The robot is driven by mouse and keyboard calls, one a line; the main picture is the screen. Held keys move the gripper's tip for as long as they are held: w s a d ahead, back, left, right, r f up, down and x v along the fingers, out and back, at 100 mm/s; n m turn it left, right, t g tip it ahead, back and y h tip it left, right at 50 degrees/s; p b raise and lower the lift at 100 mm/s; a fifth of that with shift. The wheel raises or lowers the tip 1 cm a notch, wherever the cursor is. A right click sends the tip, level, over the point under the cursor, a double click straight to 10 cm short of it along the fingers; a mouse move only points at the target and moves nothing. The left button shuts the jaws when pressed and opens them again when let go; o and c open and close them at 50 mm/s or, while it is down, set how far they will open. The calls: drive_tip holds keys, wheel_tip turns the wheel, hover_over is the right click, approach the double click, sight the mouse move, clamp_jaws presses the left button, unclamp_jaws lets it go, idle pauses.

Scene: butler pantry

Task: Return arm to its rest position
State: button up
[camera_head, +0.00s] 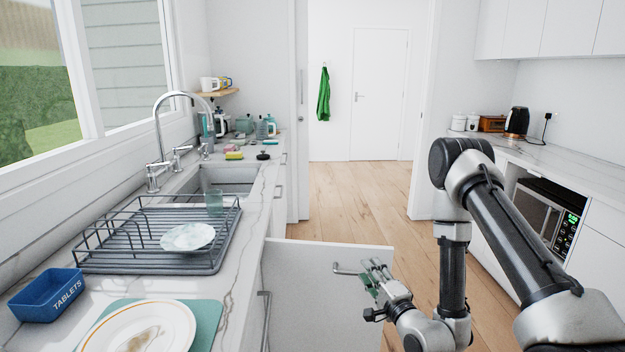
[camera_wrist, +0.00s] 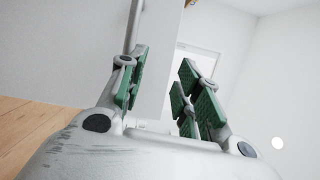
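My gripper (camera_head: 372,278) is at the lower middle of the head view, beside the bar handle (camera_head: 347,270) of an open white cabinet door (camera_head: 320,300). In the wrist view, the green-padded fingers of my gripper (camera_wrist: 160,88) stand apart with nothing held between them. A grey bar (camera_wrist: 132,28) shows beyond the left finger, with a white panel behind the gap. I cannot tell whether the gripper touches the handle. My arm is folded at the right of the head view.
The left counter holds a dish rack (camera_head: 125,262), a plate (camera_head: 140,330) on a teal mat, and a blue TABLETS box (camera_head: 48,294). A microwave (camera_head: 546,212) sits under the right counter. Wooden floor (camera_head: 350,205) is clear ahead, beyond the open door.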

drive_tip(key=s+a+m+g+y, duration=0.2)
drive_tip(key=s+a+g+y, duration=0.5)
drive_tip(key=s+a, duration=0.25)
drive_tip(key=s+d+r+n+g+y, duration=0.1)
drive_tip(key=s+r+n+g+y, duration=0.2)
drive_tip(key=s+g, duration=0.45)
drive_tip(key=s+r+n+g, duration=0.3)
drive_tip(key=s+r+g, duration=0.25)
drive_tip(key=s, duration=0.35)
drive_tip(key=s+d+r+n+g+h, duration=0.1)
drive_tip(key=s+d+r+n+h, duration=0.1)
drive_tip(key=d+n+h, duration=0.5)
drive_tip(key=s+d+r+n+g+h, duration=0.1)
drive_tip(key=s+d+r+h, duration=0.2)
drive_tip(key=d, duration=0.9)
drive_tip(key=w+d+r+n+t+h, duration=0.1)
drive_tip(key=d+r+t+h, duration=0.2)
drive_tip(key=r, duration=0.4)
drive_tip(key=w+d+r+n+t+h, duration=0.1)
drive_tip(key=d+r+n+t+h, duration=0.1)
drive_tip(key=d+r+t, duration=0.4)
drive_tip(key=shift+w+d+r+h, duration=0.25)
drive_tip(key=shift+r+h, duration=0.25)
drive_tip(key=shift+r, duration=0.3)
